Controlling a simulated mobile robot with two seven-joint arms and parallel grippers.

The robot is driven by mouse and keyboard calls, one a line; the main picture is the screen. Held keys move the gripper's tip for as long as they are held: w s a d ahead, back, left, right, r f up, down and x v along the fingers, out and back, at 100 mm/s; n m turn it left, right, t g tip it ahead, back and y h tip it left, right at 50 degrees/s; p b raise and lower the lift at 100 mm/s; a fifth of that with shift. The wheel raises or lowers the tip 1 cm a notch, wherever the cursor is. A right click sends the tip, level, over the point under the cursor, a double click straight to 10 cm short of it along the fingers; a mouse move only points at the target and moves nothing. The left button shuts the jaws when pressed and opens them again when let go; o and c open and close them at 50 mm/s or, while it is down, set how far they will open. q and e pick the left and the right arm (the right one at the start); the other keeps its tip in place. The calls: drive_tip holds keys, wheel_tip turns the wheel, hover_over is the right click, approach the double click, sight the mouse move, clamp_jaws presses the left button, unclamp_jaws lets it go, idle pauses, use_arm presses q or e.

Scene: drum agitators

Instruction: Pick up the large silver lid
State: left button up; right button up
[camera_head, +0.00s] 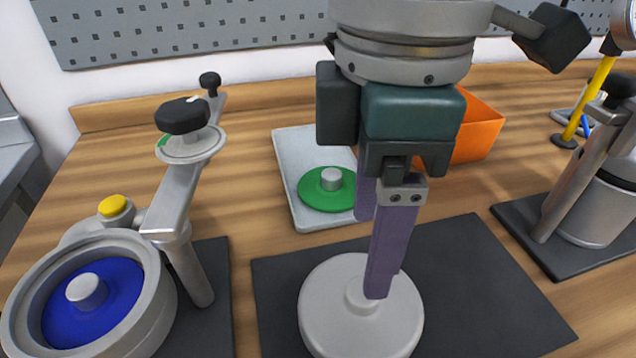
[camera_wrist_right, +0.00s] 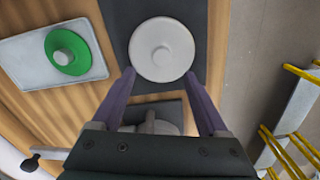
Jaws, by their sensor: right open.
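The large silver lid (camera_head: 325,308) is a round, pale grey disc with a small central knob. It lies on a dark mat in the front middle of the head view. The lid also shows in the wrist view (camera_wrist_right: 147,40), just beyond the fingertips, with its knob between their lines. My right gripper (camera_head: 371,258) is open with two purple fingers, also in the wrist view (camera_wrist_right: 160,74). One finger overlaps the lid and part of its knob in the head view. No grip on the lid is visible, and contact cannot be told. My left gripper is not in view.
A grey tray (camera_head: 292,160) with a green lid (camera_head: 313,196) lies behind. An orange bin (camera_head: 482,130) stands at the back. A drum with a blue lid (camera_head: 110,312) and a clamp arm stand at left. Another clamp-and-drum station (camera_head: 600,215) stands at right.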

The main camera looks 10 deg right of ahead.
sight(361, 303)
drive_tip(key=f, duration=0.7)
drive_tip(key=shift+s+f+b, duration=0.1)
drive_tip(key=shift+s+b, duration=0.1)
drive_tip(key=shift+b, duration=0.1)
drive_tip(key=shift+c, duration=0.2)
clamp_jaws()
idle(0.9)
